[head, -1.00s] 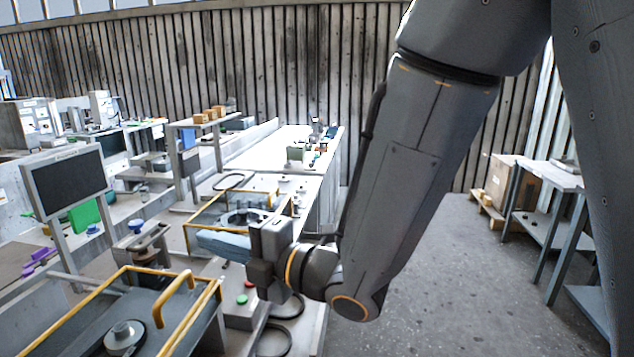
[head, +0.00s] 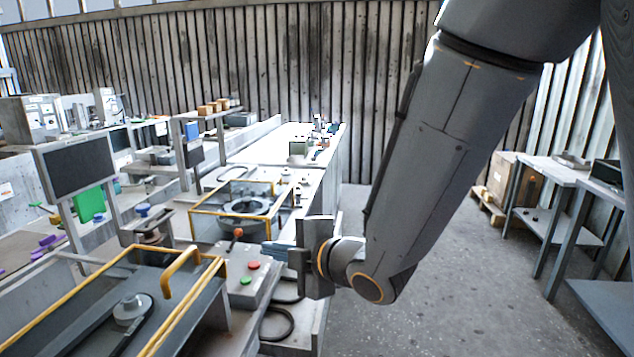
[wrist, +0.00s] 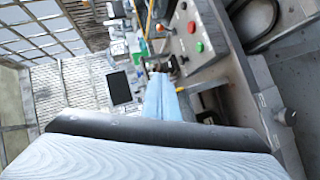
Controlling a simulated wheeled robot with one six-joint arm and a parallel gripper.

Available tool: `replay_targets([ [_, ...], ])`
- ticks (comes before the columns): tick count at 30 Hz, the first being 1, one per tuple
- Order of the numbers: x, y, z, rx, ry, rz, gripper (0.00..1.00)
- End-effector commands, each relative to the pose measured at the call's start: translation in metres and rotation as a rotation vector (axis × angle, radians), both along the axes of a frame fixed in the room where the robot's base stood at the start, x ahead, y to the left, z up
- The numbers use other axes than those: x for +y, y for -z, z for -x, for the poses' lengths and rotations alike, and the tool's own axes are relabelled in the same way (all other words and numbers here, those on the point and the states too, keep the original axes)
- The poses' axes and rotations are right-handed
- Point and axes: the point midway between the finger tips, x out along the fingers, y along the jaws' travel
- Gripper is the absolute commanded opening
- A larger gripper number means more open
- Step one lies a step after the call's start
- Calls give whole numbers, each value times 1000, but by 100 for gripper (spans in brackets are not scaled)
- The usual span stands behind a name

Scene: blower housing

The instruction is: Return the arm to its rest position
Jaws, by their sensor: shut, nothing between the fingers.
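The fingers also show in the wrist view (wrist: 163,98), held together, past a dark band and a pale ridged surface at the bottom. The gripper is in the air at the right edge of the workbench, beside the control box (head: 247,275) with red and green buttons. It touches nothing that I can make out. The wrist body partly hides the fingers in the head view.
A yellow-railed fixture (head: 187,258) stands at the front left. A second yellow-framed station (head: 217,228) with a round dark part is behind the control box. Dark cables (head: 277,322) hang at the bench edge. Grey floor (head: 440,290) on the right is clear, up to a side table (head: 545,170).

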Motion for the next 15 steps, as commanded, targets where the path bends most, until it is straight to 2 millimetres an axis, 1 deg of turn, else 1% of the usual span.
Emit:
replay_targets([
  [1, -16, 16, -9, 57, 64, 5, 0],
  [2, -26, 25, -13, 98, 104, 6, 0],
  [4, -56, 50, -23, 214, 228, 5, 0],
  [5, -71, 62, -26, 270, 291, 1, 0],
  [6, -93, 79, -29, 353, 385, -7, 0],
  [8, -126, 104, -28, 478, 531, -27, 0],
  [9, -147, 120, -25, 560, 629, -44, 0],
  [11, -176, 141, -16, 679, 780, -74, 0],
  [12, -195, 155, -7, 760, 882, -98, 0],
  [14, -219, 173, 9, 877, 1036, -138, 0],
  [15, -233, 185, 22, 952, 1136, -165, 0],
])
